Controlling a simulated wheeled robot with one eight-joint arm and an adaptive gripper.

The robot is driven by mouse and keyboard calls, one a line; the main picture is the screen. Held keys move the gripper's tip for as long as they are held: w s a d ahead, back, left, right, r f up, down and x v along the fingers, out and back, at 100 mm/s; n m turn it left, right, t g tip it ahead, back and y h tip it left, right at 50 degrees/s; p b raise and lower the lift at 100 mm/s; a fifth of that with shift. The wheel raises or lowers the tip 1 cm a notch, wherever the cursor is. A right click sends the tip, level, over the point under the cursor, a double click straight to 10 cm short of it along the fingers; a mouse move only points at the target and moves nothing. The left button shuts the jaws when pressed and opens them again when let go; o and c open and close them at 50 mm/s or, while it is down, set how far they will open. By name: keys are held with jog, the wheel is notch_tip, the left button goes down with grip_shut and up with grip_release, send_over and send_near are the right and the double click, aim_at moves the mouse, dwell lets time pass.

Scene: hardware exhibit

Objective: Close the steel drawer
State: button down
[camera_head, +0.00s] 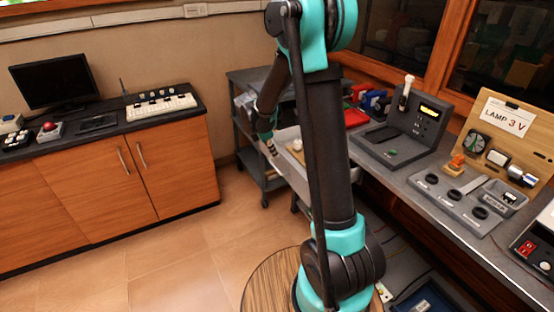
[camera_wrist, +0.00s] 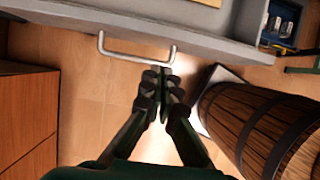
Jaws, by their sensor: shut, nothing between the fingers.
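The steel drawer (camera_head: 297,175) sticks out from under the grey bench on the right, with a tan item and a small white item visible inside. In the wrist view its light grey front panel (camera_wrist: 200,36) crosses the top, with a U-shaped metal handle (camera_wrist: 125,56) on it. My gripper (camera_wrist: 162,70) has its dark fingers together, with the tips close to the right part of the handle. I cannot tell whether they touch it. In the head view my gripper (camera_head: 271,150) is at the drawer's front left end, partly small and dark.
A wooden barrel (camera_wrist: 260,120) stands to the right in the wrist view. A wooden cabinet (camera_head: 130,175) stands at the left, and a grey cart (camera_head: 265,180) behind the drawer. The bench top (camera_head: 400,170) carries several devices. Tiled floor (camera_head: 190,250) is open between cabinet and bench.

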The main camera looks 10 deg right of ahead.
jog(key=x, duration=0.9)
jog(key=shift+d+f, duration=0.1)
jog(key=shift+f, duration=0.2)
jog(key=w+d, duration=0.2)
jog(key=d, duration=0.6)
jog(key=w+d, duration=0.3)
jog(key=d, duration=0.5)
jog(key=w+d, duration=0.2)
jog(key=d, duration=0.6)
jog(key=shift+w, duration=0.35)
jog(key=shift+d+r, duration=0.1)
jog(key=shift+d, duration=0.05)
jog(key=shift+w+r, duration=0.1)
